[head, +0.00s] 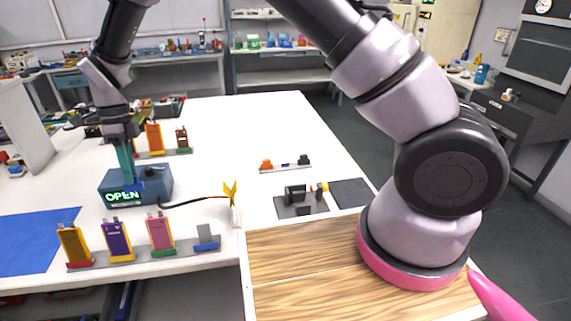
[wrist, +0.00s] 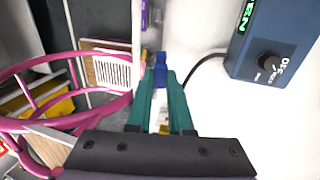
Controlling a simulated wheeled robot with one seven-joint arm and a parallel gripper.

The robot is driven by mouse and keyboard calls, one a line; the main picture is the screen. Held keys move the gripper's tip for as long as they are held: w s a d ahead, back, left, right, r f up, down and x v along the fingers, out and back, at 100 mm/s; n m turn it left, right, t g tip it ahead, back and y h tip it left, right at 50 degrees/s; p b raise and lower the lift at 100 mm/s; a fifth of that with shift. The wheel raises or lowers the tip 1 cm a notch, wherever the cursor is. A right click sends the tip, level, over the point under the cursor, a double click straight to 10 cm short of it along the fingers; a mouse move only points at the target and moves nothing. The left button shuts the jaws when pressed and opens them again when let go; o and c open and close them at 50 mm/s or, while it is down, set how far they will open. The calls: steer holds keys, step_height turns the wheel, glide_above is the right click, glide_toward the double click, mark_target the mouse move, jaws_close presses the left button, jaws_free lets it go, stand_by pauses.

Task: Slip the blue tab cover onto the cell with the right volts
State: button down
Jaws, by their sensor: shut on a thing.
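My gripper (head: 124,160) has teal fingers and points down behind the meter in the head view. In the wrist view my gripper (wrist: 160,85) is shut on the small blue tab cover (wrist: 160,71), which shows between the fingertips. The meter hides the cover in the head view. Orange (head: 74,245), purple (head: 117,240) and pink (head: 160,233) cells stand upright in the front rack (head: 140,258). The dark blue meter (head: 160,180) reads OPEN. I cannot read any volts on the cells.
A yellow probe (head: 231,192) on a black cable stands right of the meter. A back rack (head: 178,152) holds orange (head: 153,138) and brown (head: 181,137) cells. A blue mat (head: 35,240) lies left. The table's far middle is clear.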

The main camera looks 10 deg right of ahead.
steer(key=s+a+f, duration=0.1)
steer(key=s+a, duration=0.2)
steer(key=a, duration=0.3)
steer(key=shift+s+a+f, duration=0.15)
steer(key=shift+f, duration=0.1)
steer(key=shift+f, duration=0.15)
stand_by(0.3)
steer(key=shift+x, duration=0.95)
steer(key=shift+x, duration=0.9)
steer(key=shift+s, duration=0.15)
steer(key=c, duration=0.6)
jaws_free()
steer(key=shift+c, duration=0.2)
